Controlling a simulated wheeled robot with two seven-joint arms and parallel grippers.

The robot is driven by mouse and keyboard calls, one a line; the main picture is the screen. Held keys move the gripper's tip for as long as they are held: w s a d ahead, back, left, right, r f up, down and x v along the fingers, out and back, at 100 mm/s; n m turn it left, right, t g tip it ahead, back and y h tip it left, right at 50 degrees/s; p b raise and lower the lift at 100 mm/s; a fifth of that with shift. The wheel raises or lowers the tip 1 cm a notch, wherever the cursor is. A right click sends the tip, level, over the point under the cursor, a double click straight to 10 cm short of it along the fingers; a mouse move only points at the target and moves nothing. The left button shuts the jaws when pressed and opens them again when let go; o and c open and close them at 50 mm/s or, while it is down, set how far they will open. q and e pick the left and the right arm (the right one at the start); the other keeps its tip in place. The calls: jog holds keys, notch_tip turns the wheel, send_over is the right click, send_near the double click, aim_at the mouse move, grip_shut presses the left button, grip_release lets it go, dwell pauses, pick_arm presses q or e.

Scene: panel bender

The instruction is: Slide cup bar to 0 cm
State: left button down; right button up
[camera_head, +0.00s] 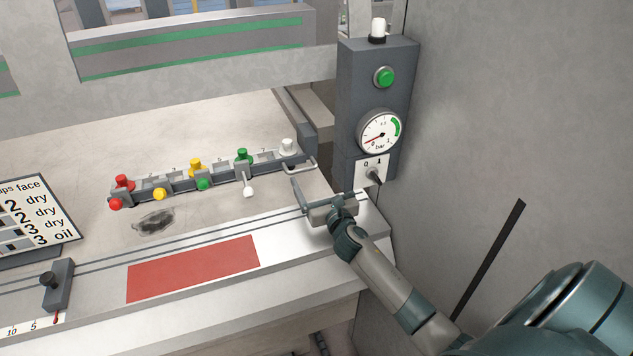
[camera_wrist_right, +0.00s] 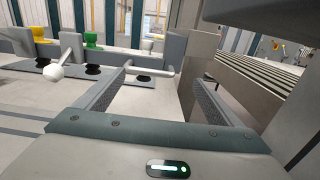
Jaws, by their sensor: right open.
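The cup bar (camera_head: 215,180) is a grey rail with red, yellow, green and white knobs, lying at a slant on the pale table. A light handle (camera_head: 300,166) sticks out at its right end; it also shows in the right wrist view (camera_wrist_right: 150,72). Black suction cups show under the bar there (camera_wrist_right: 92,70). My right gripper (camera_head: 325,187) is open and empty, just in front of the handle. Its fingers spread either side of a gap; the handle shows ahead, near the left finger's tip, and I cannot tell whether they touch. My left gripper is out of view.
A grey control post (camera_head: 348,110) with a green button, a bar gauge and a switch (camera_head: 373,175) stands close behind my right gripper. A red strip (camera_head: 195,268) lies on the front ledge. A slider (camera_head: 58,286) on a scale and a label board (camera_head: 35,218) are at left.

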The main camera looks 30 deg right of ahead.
jog(key=shift+w+a+f, duration=0.1)
jog(key=c, duration=0.9)
jog(key=shift+w, duration=0.25)
jog(key=c, duration=1)
jog(key=shift+w+f, duration=0.1)
jog(key=shift+f, duration=0.05)
grip_shut()
jog(key=shift+s, duration=0.2)
jog(key=shift+w, duration=0.15)
